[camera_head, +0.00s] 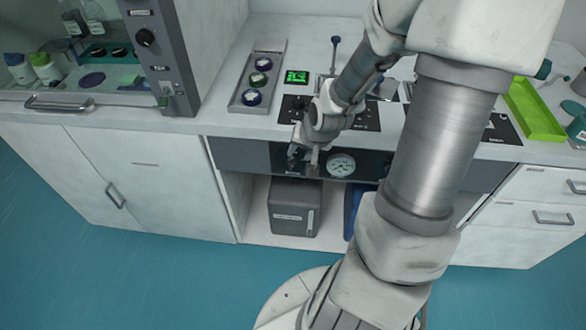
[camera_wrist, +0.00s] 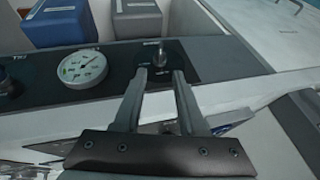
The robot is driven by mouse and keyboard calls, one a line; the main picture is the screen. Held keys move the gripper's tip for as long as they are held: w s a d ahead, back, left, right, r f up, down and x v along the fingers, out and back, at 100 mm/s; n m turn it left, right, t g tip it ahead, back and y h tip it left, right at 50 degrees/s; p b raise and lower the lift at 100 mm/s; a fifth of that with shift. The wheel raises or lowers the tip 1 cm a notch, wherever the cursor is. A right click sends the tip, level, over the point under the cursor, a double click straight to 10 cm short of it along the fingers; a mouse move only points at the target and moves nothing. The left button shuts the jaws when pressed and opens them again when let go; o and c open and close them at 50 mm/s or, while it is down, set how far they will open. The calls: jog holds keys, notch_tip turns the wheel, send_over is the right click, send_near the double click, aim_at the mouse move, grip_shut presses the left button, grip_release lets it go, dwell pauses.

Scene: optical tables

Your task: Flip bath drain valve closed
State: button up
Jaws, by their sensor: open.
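The drain valve (camera_wrist: 160,54) is a small metal lever on a dark labelled plate on the front panel. In the wrist view it stands just beyond my fingertips, in line with the gap between them. My gripper (camera_wrist: 160,73) is open, with nothing visible held between its fingers. I cannot tell whether a finger touches the lever. In the head view my gripper (camera_head: 305,160) is at the front panel below the counter edge, left of the gauge, and the valve is hard to make out behind it.
A round white gauge (camera_head: 341,165) sits beside the valve and also shows in the wrist view (camera_wrist: 83,67). A grey box (camera_head: 293,207) stands on the shelf below. A tray of round caps (camera_head: 257,80) and a green tray (camera_head: 534,108) are on the counter.

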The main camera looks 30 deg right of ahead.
aim_at(294, 161)
jog(key=b+x, duration=0.4)
jog(key=x, duration=0.5)
grip_shut()
